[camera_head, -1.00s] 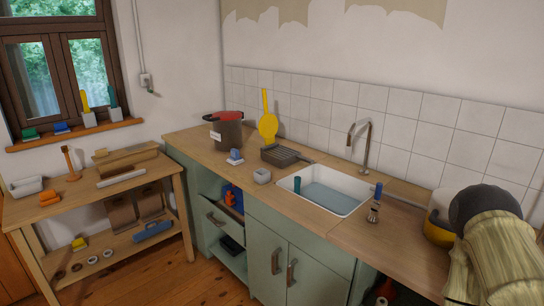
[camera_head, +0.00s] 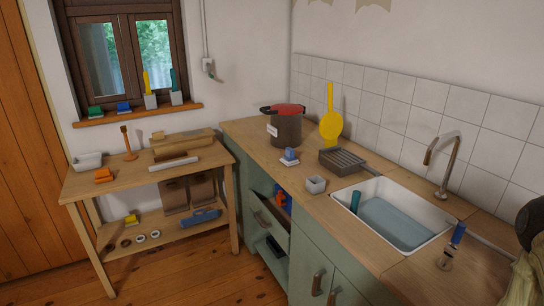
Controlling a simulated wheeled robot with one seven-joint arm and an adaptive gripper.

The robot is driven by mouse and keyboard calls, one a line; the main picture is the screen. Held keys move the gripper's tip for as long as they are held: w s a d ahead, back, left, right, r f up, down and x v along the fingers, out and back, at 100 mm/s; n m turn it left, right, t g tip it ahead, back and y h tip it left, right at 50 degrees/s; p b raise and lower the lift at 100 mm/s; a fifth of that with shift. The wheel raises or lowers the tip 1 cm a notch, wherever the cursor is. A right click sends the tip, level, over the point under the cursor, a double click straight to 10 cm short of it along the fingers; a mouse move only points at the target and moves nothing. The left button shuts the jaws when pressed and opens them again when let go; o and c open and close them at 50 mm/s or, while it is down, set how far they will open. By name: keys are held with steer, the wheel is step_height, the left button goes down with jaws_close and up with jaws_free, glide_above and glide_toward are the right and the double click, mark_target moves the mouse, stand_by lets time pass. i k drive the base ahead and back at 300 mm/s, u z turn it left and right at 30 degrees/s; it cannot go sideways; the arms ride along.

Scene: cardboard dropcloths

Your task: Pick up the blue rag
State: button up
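Another small blue object (camera_head: 290,155) sits on a white base on the counter in front of the dark pot. I cannot tell for sure which of them is the blue rag.
A drawer (camera_head: 268,222) stands open. A wooden workbench (camera_head: 130,185) stands below the window. The floor before it is clear.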

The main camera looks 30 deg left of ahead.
mark_target(289, 160)
steer(key=u, duration=0.55)
steer(key=i, duration=0.55)
steer(key=u, duration=0.6)
